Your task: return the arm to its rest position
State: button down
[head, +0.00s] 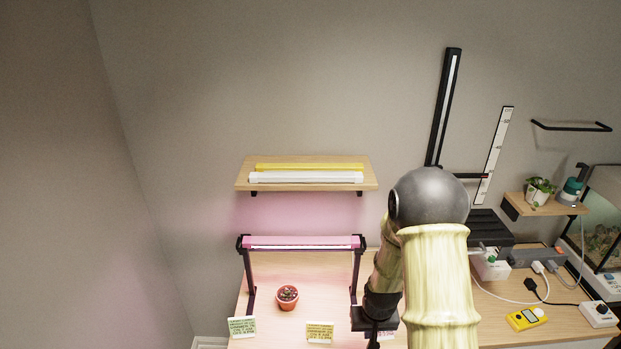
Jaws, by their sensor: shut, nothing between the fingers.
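My arm reaches up from the bottom right of the head view and bends at a dark grey round joint. My gripper (373,338) hangs below it, pointing down over the wooden table (300,272), by the right leg of the grow light. It is shut and holds nothing. The fingertips are small and partly hidden at the lower edge, and I cannot tell their height above the table.
The lit grow light (300,242) stands over a small potted plant (287,297). Paper cards (241,326) stand in front. A wall shelf (306,184) hangs above. A yellow meter (526,318), cables, a power strip (535,256) and a glass tank (604,215) crowd the right.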

jog(key=s+r, duration=1.3)
jog(key=r, duration=0.5)
jog(key=shift+s+r+t, duration=0.15)
jog(key=shift+t, duration=0.25)
